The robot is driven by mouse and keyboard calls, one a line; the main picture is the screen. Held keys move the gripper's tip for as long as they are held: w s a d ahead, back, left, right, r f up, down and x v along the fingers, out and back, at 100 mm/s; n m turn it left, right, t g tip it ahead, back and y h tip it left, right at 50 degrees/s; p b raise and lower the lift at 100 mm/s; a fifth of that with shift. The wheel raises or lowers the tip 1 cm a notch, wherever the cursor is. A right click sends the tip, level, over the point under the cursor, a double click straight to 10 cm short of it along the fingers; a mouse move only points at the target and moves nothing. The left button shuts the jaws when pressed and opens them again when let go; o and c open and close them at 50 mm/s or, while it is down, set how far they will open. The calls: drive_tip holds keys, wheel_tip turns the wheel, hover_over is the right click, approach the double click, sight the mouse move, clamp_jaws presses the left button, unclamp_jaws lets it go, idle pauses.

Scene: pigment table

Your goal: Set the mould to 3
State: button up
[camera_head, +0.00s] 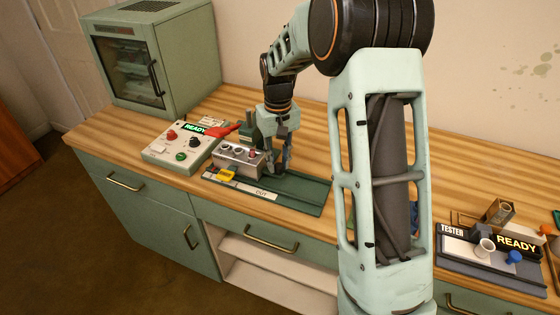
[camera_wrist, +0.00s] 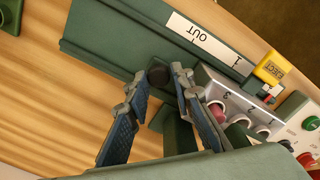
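The mould, a silver block (camera_head: 238,158), sits at the left part of a dark green rail (camera_head: 308,190) marked OUT. In the wrist view the block (camera_wrist: 236,97) has three round cavities numbered 1, 2 and 3. The cavity by 3 shows a purplish-pink inside. My gripper (camera_head: 281,160) points down just right of the block. In the wrist view my gripper (camera_wrist: 157,112) has its two fingers apart. A dark green post (camera_wrist: 178,133) shows between or behind the fingers. I cannot tell if a finger touches it or the block.
A yellow EJECT button (camera_head: 227,174) lies before the block. A control box (camera_head: 182,143) with a READY sign and a red-handled part (camera_head: 224,130) stand left. A green cabinet (camera_head: 150,60) is behind left. A TESTER station (camera_head: 490,262) is at right. Bare wood lies behind the rail.

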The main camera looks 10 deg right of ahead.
drive_tip(key=o, duration=0.4)
drive_tip(key=shift+w+a, duration=0.1)
drive_tip(key=shift+a, duration=0.15)
drive_tip(key=shift+c, duration=0.2)
drive_tip(key=shift+d, duration=0.1)
wheel_tip(320, 180, up, 12)
